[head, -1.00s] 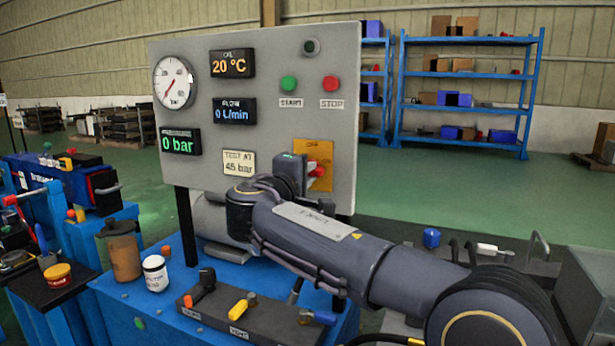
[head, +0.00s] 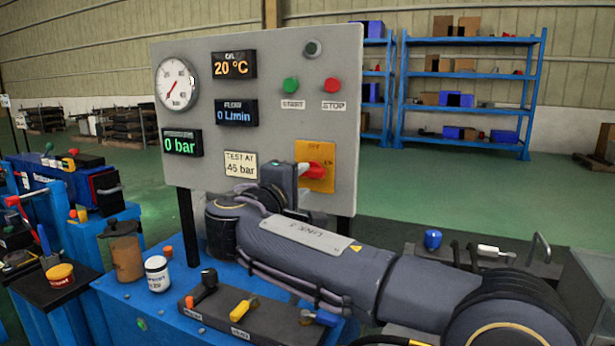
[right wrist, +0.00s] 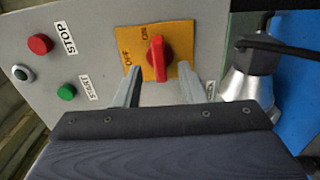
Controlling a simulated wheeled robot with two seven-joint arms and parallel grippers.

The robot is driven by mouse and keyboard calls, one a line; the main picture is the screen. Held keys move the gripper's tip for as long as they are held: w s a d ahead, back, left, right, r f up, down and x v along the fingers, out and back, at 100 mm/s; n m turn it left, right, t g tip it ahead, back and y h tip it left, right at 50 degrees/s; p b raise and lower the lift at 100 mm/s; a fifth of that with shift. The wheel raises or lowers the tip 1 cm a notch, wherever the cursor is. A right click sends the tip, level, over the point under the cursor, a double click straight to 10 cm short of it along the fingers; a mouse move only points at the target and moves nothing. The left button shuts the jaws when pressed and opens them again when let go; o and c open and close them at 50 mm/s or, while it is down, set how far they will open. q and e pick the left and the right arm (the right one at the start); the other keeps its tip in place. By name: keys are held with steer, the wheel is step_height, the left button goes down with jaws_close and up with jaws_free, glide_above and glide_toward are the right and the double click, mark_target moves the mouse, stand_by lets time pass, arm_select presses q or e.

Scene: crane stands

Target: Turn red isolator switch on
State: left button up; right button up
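The red isolator switch (head: 316,170) sits on an orange plate (head: 327,150) at the lower right of the grey panel. In the right wrist view the red handle (right wrist: 157,58) lies upright in the picture. Its end with a pale mark points up beside the ON label, while the OFF label is at the left. In the head view the handle looks roughly level. My right gripper (right wrist: 160,75) is open and empty, its fingers spread on either side just short of the handle, apparently not touching it. In the head view my right gripper (head: 290,178) is just left of the switch. My left gripper is out of view.
The grey panel (head: 225,120) carries a gauge, displays, a green START button (head: 291,85) and a red STOP button (head: 332,85). The pressure display (head: 182,143) reads 0 bar.

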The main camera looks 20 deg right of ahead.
steer(key=shift+v, duration=1.7)
